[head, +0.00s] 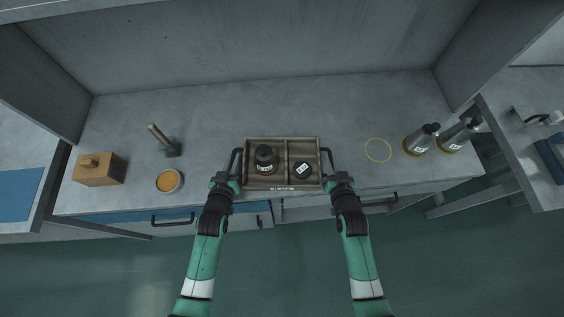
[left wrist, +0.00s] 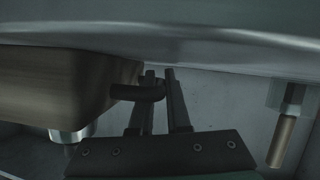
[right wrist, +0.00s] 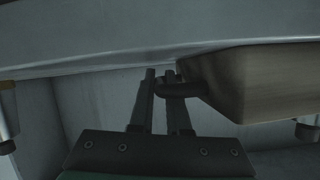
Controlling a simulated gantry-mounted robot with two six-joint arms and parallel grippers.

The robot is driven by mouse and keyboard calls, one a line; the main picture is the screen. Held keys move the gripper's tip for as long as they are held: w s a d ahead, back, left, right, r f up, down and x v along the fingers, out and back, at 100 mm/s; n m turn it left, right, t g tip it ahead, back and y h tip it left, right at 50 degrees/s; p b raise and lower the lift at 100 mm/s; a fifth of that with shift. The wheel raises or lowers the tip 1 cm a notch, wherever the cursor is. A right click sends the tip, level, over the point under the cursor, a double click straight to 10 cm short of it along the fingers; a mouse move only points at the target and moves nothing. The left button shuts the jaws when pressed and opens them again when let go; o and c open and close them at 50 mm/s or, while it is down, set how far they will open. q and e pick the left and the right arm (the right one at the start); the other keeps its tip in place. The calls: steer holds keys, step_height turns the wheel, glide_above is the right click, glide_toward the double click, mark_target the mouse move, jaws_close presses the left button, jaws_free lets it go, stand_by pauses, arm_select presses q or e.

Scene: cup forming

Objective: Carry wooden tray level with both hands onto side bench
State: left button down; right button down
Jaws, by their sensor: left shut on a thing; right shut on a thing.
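The wooden tray (head: 284,187) sits at the front middle of the grey bench, in front of me. It looks level and has two compartments. A dark labelled container (head: 264,158) stands in the left one and a dark labelled round piece (head: 303,169) is in the right one. My left gripper (head: 233,178) is shut on the tray's left handle (left wrist: 135,93). My right gripper (head: 334,178) is shut on its right handle (right wrist: 188,100). I cannot tell whether the tray touches the bench or hangs just above it.
On the bench are a wooden box (head: 99,170), an upright-handled tool (head: 165,142), a cup with orange contents (head: 169,181), a yellow ring (head: 378,150) and two metal bottles (head: 420,139) (head: 458,134).

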stand_by(0.4)
